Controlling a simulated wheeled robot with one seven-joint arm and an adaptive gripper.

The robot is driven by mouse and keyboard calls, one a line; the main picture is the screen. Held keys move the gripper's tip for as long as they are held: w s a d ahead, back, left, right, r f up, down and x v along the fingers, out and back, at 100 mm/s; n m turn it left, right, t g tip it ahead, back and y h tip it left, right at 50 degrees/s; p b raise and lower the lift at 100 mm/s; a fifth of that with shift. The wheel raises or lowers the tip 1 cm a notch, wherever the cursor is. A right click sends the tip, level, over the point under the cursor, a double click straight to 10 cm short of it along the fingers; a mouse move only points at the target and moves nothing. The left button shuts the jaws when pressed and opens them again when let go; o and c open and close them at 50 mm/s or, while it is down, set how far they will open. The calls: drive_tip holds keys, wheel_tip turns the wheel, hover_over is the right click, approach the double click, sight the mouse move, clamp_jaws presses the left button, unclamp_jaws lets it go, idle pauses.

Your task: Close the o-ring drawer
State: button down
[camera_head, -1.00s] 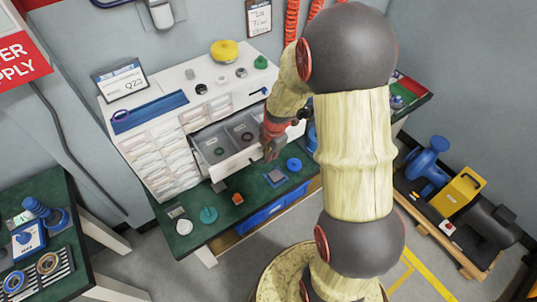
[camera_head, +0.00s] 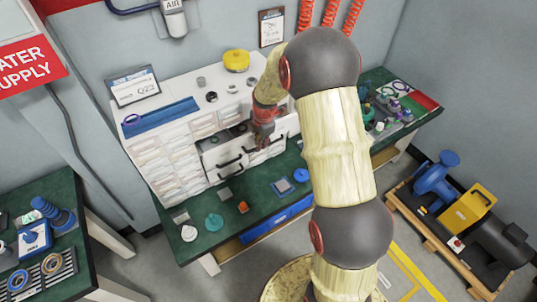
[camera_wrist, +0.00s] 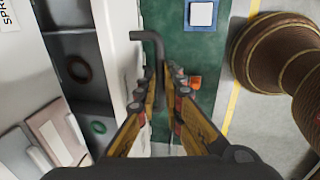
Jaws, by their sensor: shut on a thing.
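The o-ring drawer (camera_head: 218,153) is in the white cabinet on the bench. In the wrist view the drawer's white front edge (camera_wrist: 118,60) runs upright left of the fingers. My gripper (camera_head: 262,138) is at the drawer front. In the wrist view my gripper (camera_wrist: 165,78) is shut on the black drawer handle (camera_wrist: 148,36). My arm hides part of the cabinet's right side.
A yellow part (camera_head: 236,61) sits on top.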

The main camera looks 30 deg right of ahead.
drive_tip(key=w, duration=0.6)
drive_tip(key=shift+a, duration=0.1)
drive_tip(key=shift+w+r, duration=0.1)
drive_tip(key=shift+w, duration=0.15)
drive_tip(key=c, duration=2)
unclamp_jaws()
drive_tip(key=shift+w, duration=0.15)
drive_tip(key=shift+o, duration=0.5)
drive_tip(key=r, duration=0.4)
drive_tip(key=s+r, duration=0.1)
drive_tip(key=r, duration=0.2)
drive_tip(key=s+r, duration=0.1)
drive_tip(key=r, duration=0.3)
drive_tip(key=shift+s+r, duration=0.15)
drive_tip(key=shift+r, duration=0.15)
